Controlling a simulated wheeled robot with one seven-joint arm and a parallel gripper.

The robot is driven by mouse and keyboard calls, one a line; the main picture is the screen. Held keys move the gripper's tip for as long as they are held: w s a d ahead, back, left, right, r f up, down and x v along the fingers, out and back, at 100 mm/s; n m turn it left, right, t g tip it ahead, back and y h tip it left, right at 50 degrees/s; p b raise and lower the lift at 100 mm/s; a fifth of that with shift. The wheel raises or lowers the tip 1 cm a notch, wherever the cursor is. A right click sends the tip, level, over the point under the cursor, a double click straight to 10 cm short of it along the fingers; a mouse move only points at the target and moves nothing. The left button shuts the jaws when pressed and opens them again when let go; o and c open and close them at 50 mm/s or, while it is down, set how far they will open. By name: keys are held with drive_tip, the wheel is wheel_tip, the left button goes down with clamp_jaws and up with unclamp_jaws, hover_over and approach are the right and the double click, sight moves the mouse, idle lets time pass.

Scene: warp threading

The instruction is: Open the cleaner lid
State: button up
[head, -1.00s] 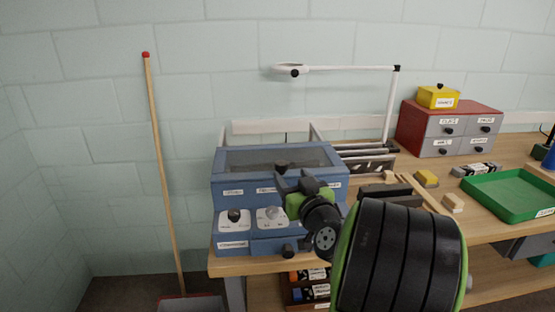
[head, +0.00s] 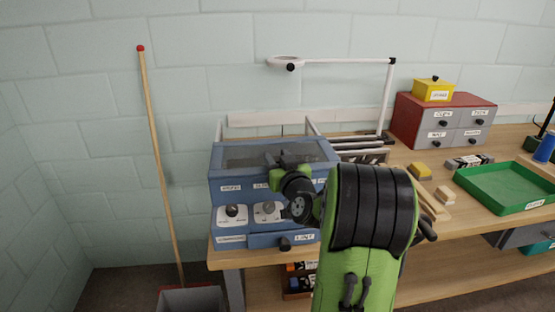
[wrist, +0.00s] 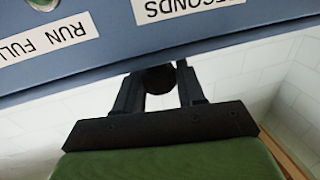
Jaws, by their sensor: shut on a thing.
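The blue cleaner (head: 222,197) stands on the left end of the bench. Its lid (head: 236,155), with a dark window, lies flat and looks closed. My gripper (head: 287,159) is at the lid's front edge and covers its knob in the head view. In the wrist view, my gripper (wrist: 159,82) has its two dark fingers on either side of the round black lid knob (wrist: 158,79), shut on it. The labelled blue face (wrist: 110,40) shows upside down above the fingers.
Two dials (head: 232,214) and a drawer with a black knob (head: 284,244) are on the cleaner's front. A white lamp arm (head: 345,67) rises behind it. A red-and-grey drawer box (head: 404,117) and green tray (head: 507,206) are to the right. A broom (head: 159,150) leans at left.

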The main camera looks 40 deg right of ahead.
sight(275, 151)
clamp_jaws()
drive_tip(key=shift+d+p+x, duration=0.2)
drive_tip(key=shift+x, duration=0.9)
drive_tip(key=shift+d+p+x, duration=0.2)
drive_tip(key=shift+d+x, duration=0.05)
drive_tip(key=shift+x, duration=0.85)
drive_tip(key=shift+s, duration=0.25)
drive_tip(key=o, duration=0.9)
unclamp_jaws()
drive_tip(key=shift+a, duration=0.1)
